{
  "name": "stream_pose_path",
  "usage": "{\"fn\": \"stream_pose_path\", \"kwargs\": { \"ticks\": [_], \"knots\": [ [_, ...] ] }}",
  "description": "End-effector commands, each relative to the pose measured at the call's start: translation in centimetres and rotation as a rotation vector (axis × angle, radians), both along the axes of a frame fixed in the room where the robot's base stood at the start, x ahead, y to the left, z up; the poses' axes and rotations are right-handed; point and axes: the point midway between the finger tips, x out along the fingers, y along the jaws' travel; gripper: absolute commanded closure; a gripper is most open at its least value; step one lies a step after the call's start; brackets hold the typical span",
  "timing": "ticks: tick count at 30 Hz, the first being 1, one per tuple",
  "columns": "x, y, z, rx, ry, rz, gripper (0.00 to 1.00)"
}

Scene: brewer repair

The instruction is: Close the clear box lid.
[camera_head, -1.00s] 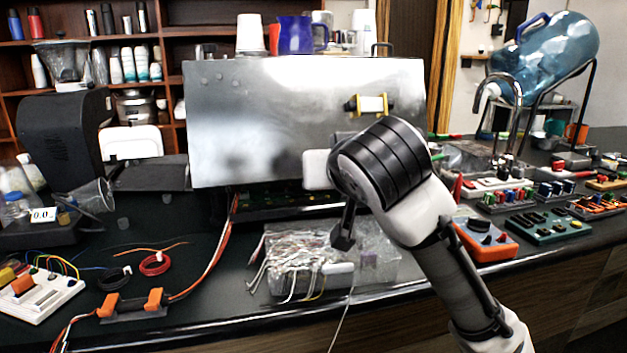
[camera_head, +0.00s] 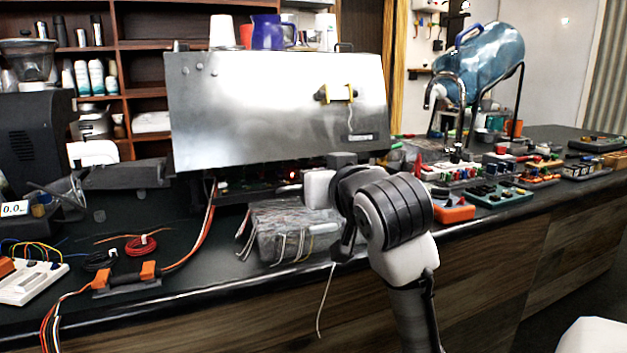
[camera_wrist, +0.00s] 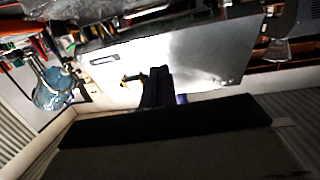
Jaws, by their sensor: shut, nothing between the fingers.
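The clear box (camera_head: 290,228) stands near the front edge of the dark bench in the head view, with pale wires bundled in it and hanging out over its front. Its lid is hard to make out against the clear plastic, so I cannot tell its exact angle. My gripper (camera_head: 345,246) is at the right end of the box, pointing down, partly hidden by my wrist. I cannot tell whether it touches the box. In the wrist view, my dark fingers (camera_wrist: 157,87) are together and hold nothing. Clear plastic shows at the top left there.
The brewer's large metal panel (camera_head: 275,110) stands tilted behind the box. An orange-ended cable holder (camera_head: 127,278) and red wire coil (camera_head: 141,246) lie to the left. An orange module (camera_head: 452,206) and other modules lie to the right. A thin white wire (camera_head: 325,300) hangs over the bench edge.

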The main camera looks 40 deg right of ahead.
Motion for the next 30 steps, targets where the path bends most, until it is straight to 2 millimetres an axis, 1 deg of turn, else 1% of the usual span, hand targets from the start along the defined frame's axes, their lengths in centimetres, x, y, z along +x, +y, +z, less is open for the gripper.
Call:
{"fn": "stream_pose_path", "kwargs": {
  "ticks": [1, 6, 13, 15, 21, 30],
  "knots": [
    [-0.2, 0.0, -1.5, -0.007, -0.032, 0.003, 1.00],
    [-1.0, 0.1, -4.2, -0.061, -0.159, 0.003, 1.00],
    [-1.8, 0.4, -6.6, -0.127, -0.313, 0.003, 1.00],
    [-2.0, 0.4, -7.1, -0.142, -0.348, 0.001, 1.00],
    [-2.2, 0.5, -8.1, -0.142, -0.341, 0.001, 1.00],
    [-2.2, 0.5, -8.7, -0.141, -0.337, 0.001, 1.00]
  ]
}}
